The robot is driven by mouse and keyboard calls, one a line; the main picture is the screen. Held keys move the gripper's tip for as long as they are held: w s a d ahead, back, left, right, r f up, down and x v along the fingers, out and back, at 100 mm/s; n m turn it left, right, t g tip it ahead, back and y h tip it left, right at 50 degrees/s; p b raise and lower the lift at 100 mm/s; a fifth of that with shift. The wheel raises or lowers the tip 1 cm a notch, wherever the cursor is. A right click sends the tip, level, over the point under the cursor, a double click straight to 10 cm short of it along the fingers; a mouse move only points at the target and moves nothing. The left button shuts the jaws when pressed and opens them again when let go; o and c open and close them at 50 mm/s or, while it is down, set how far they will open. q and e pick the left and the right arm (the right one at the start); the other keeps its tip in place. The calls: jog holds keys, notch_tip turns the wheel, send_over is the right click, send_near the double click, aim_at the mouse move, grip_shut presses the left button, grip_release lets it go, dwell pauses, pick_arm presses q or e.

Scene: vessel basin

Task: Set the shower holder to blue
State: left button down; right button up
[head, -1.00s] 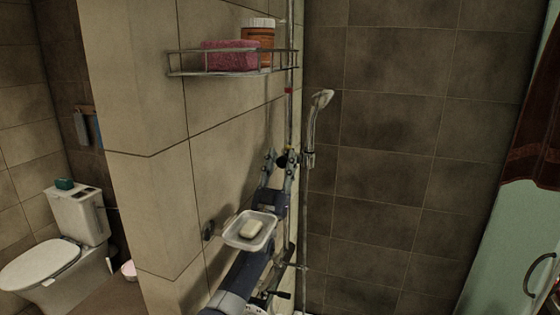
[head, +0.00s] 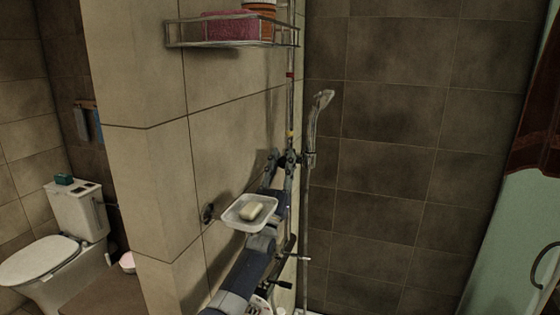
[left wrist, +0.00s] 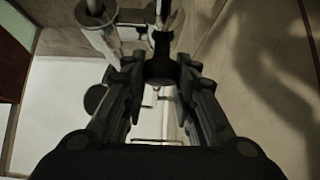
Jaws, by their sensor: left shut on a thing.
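The shower holder (head: 308,160) sits on the vertical rail (head: 290,105), with the hand shower (head: 320,105) upright in it. The rail has a red mark (head: 290,75) high up and a yellow mark (head: 290,133) a little above the holder. No blue mark can be made out; my arm and gripper cover part of the rail below. My left gripper (head: 284,160) is at the holder's height. In the left wrist view its fingers close around a dark round knob (left wrist: 161,70) of the holder. My right gripper is not in view.
A wire shelf (head: 240,42) with a pink sponge and a bottle hangs above. A soap dish (head: 232,222) with soap juts from the wall close to my left arm. A tap lever (head: 296,257) is low by the rail. A toilet (head: 50,255) stands left.

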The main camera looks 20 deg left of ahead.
pick_arm(q)
notch_tip(320, 180, down, 2)
jog(key=shift+w+f+b, duration=0.1)
jog(key=shift+f+b, duration=0.15)
jog(key=shift+b, duration=0.45)
jog(key=shift+f+b, duration=0.95)
jog(key=shift+b, duration=0.1)
jog(key=c, duration=1.4)
grip_release()
jog(key=shift+o, duration=0.5)
jog(key=shift+w, duration=0.3)
jog(key=s, duration=1.3)
jog(key=shift+a+f, duration=0.2)
jog(key=shift+f, duration=0.15)
